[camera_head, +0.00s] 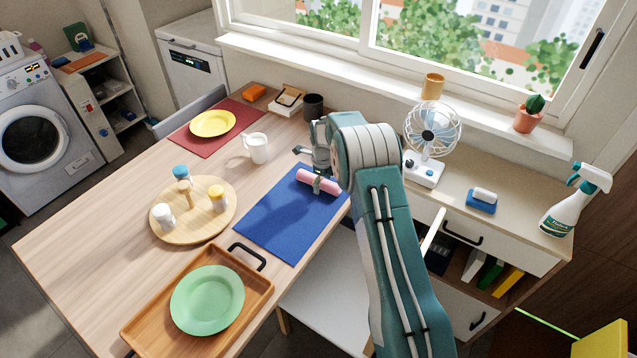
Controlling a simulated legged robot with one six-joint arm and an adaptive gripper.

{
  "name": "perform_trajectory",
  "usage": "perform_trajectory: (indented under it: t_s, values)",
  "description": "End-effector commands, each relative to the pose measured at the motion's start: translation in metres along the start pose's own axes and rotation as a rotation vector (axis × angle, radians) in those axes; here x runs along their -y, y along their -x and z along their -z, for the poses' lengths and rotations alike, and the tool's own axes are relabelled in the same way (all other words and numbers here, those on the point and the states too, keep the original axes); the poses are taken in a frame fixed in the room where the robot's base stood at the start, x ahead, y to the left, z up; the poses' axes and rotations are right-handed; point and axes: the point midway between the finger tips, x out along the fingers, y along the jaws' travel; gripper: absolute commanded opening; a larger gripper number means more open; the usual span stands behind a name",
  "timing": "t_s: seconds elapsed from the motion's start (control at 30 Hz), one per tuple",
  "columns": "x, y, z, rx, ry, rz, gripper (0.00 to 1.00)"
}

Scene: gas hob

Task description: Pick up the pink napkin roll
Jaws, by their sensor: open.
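The pink napkin roll (330,187) lies on the far right part of the blue placemat (272,226), near the table's edge. A grey-green band crosses its middle; I cannot tell whether it is a napkin ring or part of my gripper. My gripper (306,153) is just above and beyond the roll, at the end of my teal arm. Its jaws are open, with one finger pointing left. The arm hides part of the gripper and the area right of the roll. I cannot tell whether a finger touches the roll.
A white mug (257,148) and a dark cup (313,106) stand near the gripper. A round board (188,238) with shakers and a wooden tray (150,329) with a green plate (207,300) are to the left. A fan (429,135) stands on the right cabinet.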

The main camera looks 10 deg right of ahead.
Motion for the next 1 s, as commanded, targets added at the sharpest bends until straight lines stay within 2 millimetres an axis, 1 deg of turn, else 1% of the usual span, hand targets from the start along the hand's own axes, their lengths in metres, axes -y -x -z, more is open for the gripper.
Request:
perform_trajectory:
  t_s: [0.1,0.13,0.17,0.2,0.27,0.3,0.33,0.63,0.77,0.87,1.0]
  values:
    - [0.000,0.001,0.000,0.001,0.000,0.001,0.91]
    - [0.000,0.001,0.000,0.001,0.000,0.001,0.82]
    - [0.000,0.001,0.000,0.001,0.000,0.001,0.69]
    - [0.000,0.001,0.000,0.001,0.000,0.000,0.51]
    - [0.000,0.001,0.000,0.001,0.000,0.000,0.25]
    - [0.000,0.001,0.000,0.001,0.000,0.000,0.07]
    - [0.000,0.001,0.000,0.001,0.000,0.000,0.04]
    - [0.000,0.000,0.000,-0.002,0.000,-0.001,0.03]
    - [0.000,0.003,0.000,-0.002,0.000,-0.001,0.03]
    - [0.001,0.013,0.000,-0.001,0.000,0.000,0.03]
    - [0.001,0.035,0.000,0.000,0.002,0.001,0.03]
